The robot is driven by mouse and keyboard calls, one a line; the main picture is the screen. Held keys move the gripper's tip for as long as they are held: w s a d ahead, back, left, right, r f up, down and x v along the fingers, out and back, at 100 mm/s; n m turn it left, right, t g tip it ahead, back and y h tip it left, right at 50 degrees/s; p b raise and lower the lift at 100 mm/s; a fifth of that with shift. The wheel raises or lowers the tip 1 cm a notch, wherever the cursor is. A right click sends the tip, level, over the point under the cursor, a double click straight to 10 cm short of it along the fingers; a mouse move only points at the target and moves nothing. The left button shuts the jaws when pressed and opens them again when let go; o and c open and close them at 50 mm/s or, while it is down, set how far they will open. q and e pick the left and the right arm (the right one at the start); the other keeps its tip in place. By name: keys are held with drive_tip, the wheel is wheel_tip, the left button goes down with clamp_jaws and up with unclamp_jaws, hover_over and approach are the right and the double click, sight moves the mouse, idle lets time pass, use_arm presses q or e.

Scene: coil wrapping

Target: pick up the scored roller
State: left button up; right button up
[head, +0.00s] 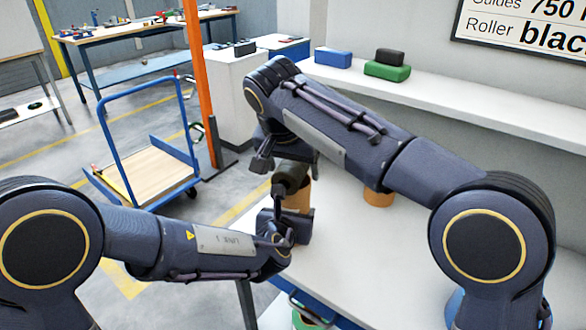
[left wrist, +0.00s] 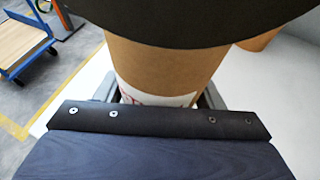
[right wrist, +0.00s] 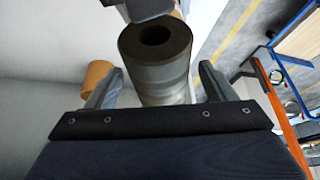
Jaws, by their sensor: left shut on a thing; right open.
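A dark grey hollow roller (head: 291,178) shows at the middle of the head view, just below my right gripper (head: 282,165). In the right wrist view the roller (right wrist: 155,60) has a dark end with a round hole and lighter grey bands below. It lies between the open fingers of my right gripper (right wrist: 160,78), with gaps at both sides. My left gripper (left wrist: 158,94) is shut on a brown cylinder (left wrist: 160,72) with a white label. A dark round edge (left wrist: 200,20) overhangs this cylinder. In the head view my left arm partly hides the grip.
Another brown cylinder (head: 378,197) stands on the white table (head: 350,240) under my right forearm. A shelf (head: 450,100) behind holds a blue box (head: 333,58) and a green box (head: 387,71). An orange post (head: 202,90) and a blue trolley (head: 150,170) stand to the left.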

drive_tip(key=c, duration=1.4)
wheel_tip(320, 180, up, 9)
drive_tip(key=shift+r, duration=0.15)
drive_tip(key=shift+w+a+r, duration=0.1)
drive_tip(key=shift+w+r, duration=0.05)
drive_tip(key=shift+w, duration=0.05)
drive_tip(key=w+a+f+n+t+y, duration=0.2)
drive_tip(key=w+n+t+y, duration=0.15)
drive_tip(key=w, duration=0.45)
drive_tip(key=w+a+f+n+t+y, duration=0.1)
drive_tip(key=w+f+n+t+y, duration=0.15)
drive_tip(key=w+n+t, duration=0.35)
drive_tip(key=s+d+r+n+g+y, duration=0.1)
drive_tip(key=s+n+y, duration=0.1)
drive_tip(key=s+y, duration=0.2)
drive_tip(key=s+d+r+n+g+y, duration=0.1)
drive_tip(key=s+d+n+g+y, duration=0.1)
drive_tip(key=s+y, duration=0.3)
drive_tip(key=s+d+r+n+g+y, duration=0.1)
drive_tip(key=s+n+g+y, duration=0.1)
drive_tip(key=s+y, duration=0.3)
drive_tip(key=shift+s+d+r+n+y, duration=0.1)
drive_tip(key=shift+d+r+n+y, duration=0.1)
drive_tip(key=shift+n+y, duration=0.3)
drive_tip(key=shift+s+d+r+n+y, duration=0.1)
drive_tip(key=shift+d+n+y, duration=0.1)
drive_tip(key=shift+n+y, duration=0.25)
drive_tip(key=shift+f, duration=5.7)
